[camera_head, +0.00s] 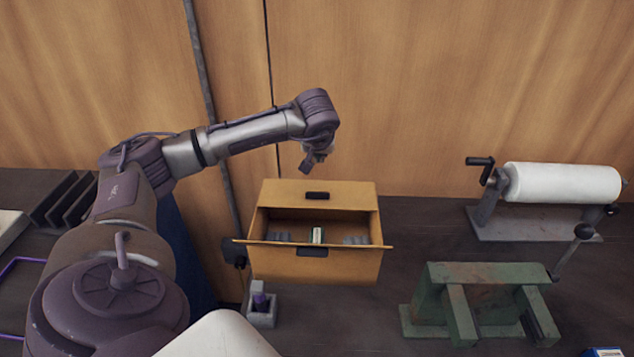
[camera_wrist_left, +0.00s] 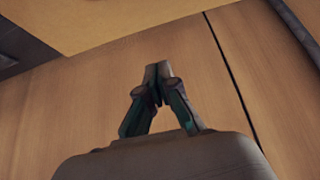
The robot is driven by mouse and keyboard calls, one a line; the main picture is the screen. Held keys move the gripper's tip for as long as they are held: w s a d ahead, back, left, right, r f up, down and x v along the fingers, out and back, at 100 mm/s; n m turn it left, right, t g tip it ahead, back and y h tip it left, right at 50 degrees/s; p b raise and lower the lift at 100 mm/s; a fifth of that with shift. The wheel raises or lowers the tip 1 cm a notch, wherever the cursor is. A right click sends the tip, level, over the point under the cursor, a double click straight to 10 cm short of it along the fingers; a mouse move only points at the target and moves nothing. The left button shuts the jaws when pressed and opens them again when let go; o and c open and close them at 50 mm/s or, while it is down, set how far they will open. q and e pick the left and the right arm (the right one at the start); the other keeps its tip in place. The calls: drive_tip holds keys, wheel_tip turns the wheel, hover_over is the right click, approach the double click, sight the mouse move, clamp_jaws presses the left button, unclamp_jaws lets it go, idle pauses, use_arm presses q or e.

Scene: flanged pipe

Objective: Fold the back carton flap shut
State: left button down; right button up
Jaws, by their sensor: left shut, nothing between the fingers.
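The tan carton (camera_head: 340,268) stands open-topped on the dark bench. Its back panel, which I take for the back flap (camera_head: 345,194), rises at the far side of the opening with a black slot in it. I cannot tell its exact tilt. My left gripper (camera_head: 308,168) is above and just behind this panel's top edge, apart from it as far as I can see. In the left wrist view its fingers (camera_wrist_left: 157,70) are shut together and empty; a tan board (camera_wrist_left: 110,18), probably part of the carton, fills the top left. My right gripper is not in view.
Grey parts and a pale green item (camera_head: 317,236) lie inside the carton. A small grey block (camera_head: 262,312) holding a purple piece stands in front. A white roll on a stand (camera_head: 562,183) and a green vise-like fixture (camera_head: 480,290) are right. A wooden wall is behind.

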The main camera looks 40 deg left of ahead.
use_arm(q)
wheel_tip(320, 180, up, 7)
drive_tip(key=p, duration=0.4)
drive_tip(key=shift+f, duration=0.15)
drive_tip(key=shift+f, duration=0.1)
idle(0.4)
